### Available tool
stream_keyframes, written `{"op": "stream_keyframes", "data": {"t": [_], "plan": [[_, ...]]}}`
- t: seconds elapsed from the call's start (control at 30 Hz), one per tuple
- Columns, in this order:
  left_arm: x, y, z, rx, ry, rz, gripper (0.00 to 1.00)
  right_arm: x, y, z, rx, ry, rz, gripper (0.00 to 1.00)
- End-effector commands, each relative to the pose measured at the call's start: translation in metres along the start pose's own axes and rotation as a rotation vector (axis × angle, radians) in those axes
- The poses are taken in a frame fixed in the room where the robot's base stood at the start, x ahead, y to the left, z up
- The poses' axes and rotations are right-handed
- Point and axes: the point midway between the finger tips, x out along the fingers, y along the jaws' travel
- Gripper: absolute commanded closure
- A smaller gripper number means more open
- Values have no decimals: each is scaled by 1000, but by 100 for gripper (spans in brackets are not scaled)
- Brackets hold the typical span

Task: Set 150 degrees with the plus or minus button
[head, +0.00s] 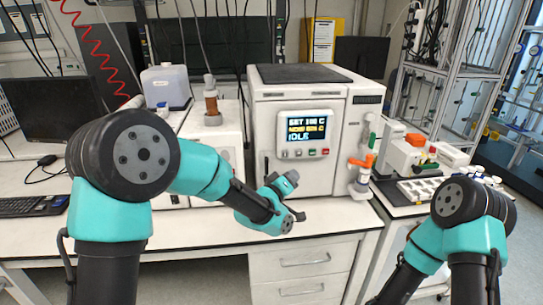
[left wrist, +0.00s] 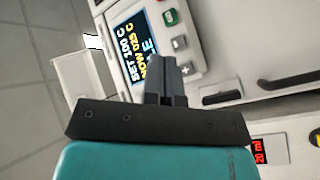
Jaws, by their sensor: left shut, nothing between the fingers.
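The reactor (head: 265,110) is a white box with a dark top on the bench. Its display (head: 302,128) reads a set value of 100 C, a now value of 025 C and IDLE; it also shows turned on its side in the left wrist view (left wrist: 143,40). A row of buttons lies along the display, with a plus button (left wrist: 186,70) at one end and a green button (left wrist: 169,17) further along. My left gripper (head: 301,216) is shut and empty in front of the reactor, low of the panel. In the left wrist view its fingers (left wrist: 162,60) appear beside the plus button. My right gripper is out of view.
A white tray (head: 425,188) with vials stands further right. A monitor (head: 50,108) and keyboard (head: 30,206) are at the left. The bench front before the reactor is clear.

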Motion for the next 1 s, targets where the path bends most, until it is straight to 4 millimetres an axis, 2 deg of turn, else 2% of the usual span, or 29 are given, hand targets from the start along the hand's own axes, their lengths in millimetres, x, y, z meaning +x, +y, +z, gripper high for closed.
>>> {"op": "stream_keyframes", "data": {"t": [0.47, 1.0], "plan": [[6, -6, -6, 0, 2, -2, 100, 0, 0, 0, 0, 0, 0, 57], [47, -36, -36, 0, 3, -2, 100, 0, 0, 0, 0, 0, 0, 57]]}}
